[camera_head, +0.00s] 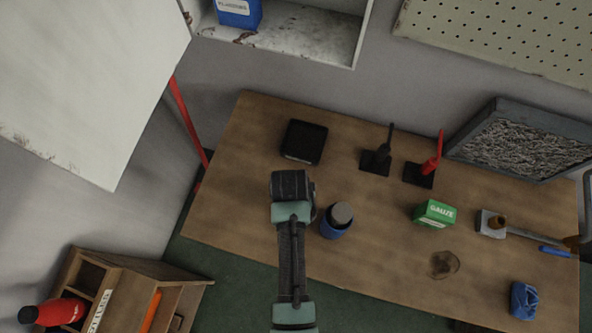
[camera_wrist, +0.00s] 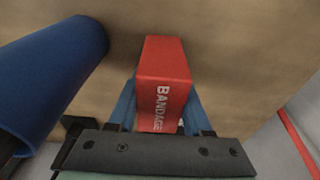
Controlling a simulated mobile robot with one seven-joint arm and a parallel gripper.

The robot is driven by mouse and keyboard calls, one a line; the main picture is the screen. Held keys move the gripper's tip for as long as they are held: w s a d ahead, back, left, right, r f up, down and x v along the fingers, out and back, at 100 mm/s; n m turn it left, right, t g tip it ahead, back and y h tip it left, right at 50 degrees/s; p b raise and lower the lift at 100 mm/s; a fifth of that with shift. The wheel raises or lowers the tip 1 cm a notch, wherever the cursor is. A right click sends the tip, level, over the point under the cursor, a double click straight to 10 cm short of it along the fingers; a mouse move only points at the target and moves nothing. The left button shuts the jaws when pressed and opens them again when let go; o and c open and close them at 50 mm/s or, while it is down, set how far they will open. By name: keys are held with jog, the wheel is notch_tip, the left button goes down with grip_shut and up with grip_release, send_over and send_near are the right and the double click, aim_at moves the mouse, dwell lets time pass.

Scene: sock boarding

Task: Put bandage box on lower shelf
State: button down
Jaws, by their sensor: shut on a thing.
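The red bandage box (camera_wrist: 163,85) is in the wrist view, with its white lettering facing the camera. My gripper (camera_wrist: 160,108) is shut on it, with a blue finger on each side. The wooden table top lies behind the box; I cannot tell whether the box touches it. In the head view my gripper's wrist (camera_head: 291,187) is over the left part of the table and hides the box. The lowest visible shelf (camera_head: 290,38) of a white wall cabinet is at the top, its inside partly out of frame.
A blue box (camera_head: 238,12) stands on that shelf. The cabinet's white door (camera_head: 85,75) hangs open at left. A blue cylinder (camera_head: 337,222) stands close right of my wrist. A black box (camera_head: 304,142) and green gauze box (camera_head: 435,213) are on the table (camera_head: 235,190).

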jog(key=shift+f, duration=0.1)
jog(key=shift+f, duration=0.1)
jog(key=shift+c, duration=1.6)
grip_release()
